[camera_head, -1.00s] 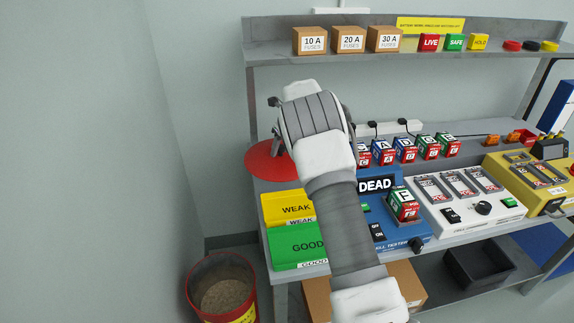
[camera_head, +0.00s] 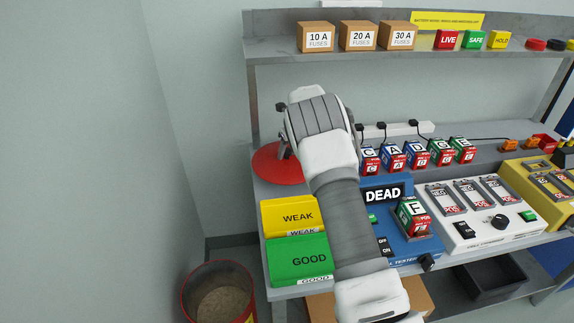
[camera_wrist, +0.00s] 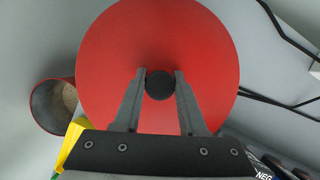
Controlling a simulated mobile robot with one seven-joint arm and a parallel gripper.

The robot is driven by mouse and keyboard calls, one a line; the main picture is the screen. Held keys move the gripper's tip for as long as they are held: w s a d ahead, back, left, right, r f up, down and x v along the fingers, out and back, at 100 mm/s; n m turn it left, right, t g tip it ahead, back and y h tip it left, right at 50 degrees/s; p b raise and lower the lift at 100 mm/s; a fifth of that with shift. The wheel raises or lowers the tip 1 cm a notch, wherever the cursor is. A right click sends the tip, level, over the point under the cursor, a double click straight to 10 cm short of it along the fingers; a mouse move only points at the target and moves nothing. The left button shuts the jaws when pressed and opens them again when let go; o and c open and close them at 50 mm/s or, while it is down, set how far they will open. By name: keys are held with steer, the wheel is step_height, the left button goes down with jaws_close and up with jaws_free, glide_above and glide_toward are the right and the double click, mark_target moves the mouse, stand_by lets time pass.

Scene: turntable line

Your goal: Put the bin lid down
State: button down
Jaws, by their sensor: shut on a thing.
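The bin lid (camera_wrist: 215,50) is a round red disc with a black knob (camera_wrist: 160,86) at its centre. In the wrist view my gripper (camera_wrist: 160,76) has one finger on each side of the knob and is shut on it. I cannot tell whether the lid touches the bench top. The open red bin (camera_head: 220,296) stands on the floor at the lower left, with brownish contents; it also shows in the wrist view (camera_wrist: 40,108).
A yellow WEAK tray (camera_head: 290,216) and a green GOOD tray (camera_head: 297,258) sit at the bench's left front. A blue tester (camera_head: 402,248) holds battery F. Several batteries stand behind it. A shelf (camera_head: 420,48) with fuse boxes runs above. A wall is at left.

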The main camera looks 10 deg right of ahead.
mark_target(288, 158)
steer(key=shift+f, duration=2.3)
steer(key=shift+f, duration=0.15)
steer(key=shift+c, duration=2.3)
jaws_free()
steer(key=v, duration=1.2)
steer(key=shift+s+p, duration=0.1)
steer(key=shift+p, duration=0.2)
steer(key=s+a+r+n, duration=0.2)
steer(key=s+r+n, duration=1.3)
steer(key=s+r, duration=0.5)
steer(key=s+f+n+t+h, duration=0.1)
steer(key=s+f+n, duration=0.1)
steer(key=s+n, duration=1.4)
steer(key=s, duration=0.9)
steer(key=shift+n+t+h, duration=0.3)
steer(key=shift+h, duration=0.1)
